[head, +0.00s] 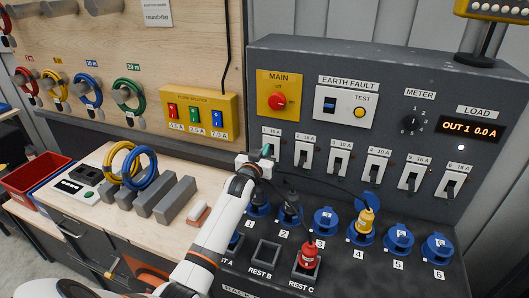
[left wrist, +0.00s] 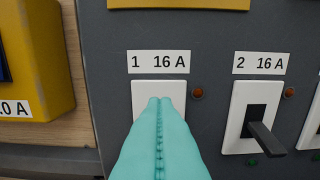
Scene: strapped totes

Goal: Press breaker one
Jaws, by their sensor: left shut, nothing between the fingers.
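Breaker one is the white switch plate (left wrist: 139,92) under the "1 16 A" label (left wrist: 158,63) in the left wrist view. My left gripper (left wrist: 160,100) is shut and empty, its teal fingertips in front of the upper part of that plate. The fingers hide breaker one's lever, and I cannot tell whether they touch it. In the head view my left gripper (head: 267,151) is at the left end of the breaker row, covering part of breaker one. My right gripper is not in view.
Breaker two (left wrist: 236,110) is close on the right with its black lever sticking out and down. A yellow box (left wrist: 38,70) stands out on the left. Below the breakers are blue sockets (head: 398,238), some with plugs and cables. The red MAIN knob (head: 278,101) is above.

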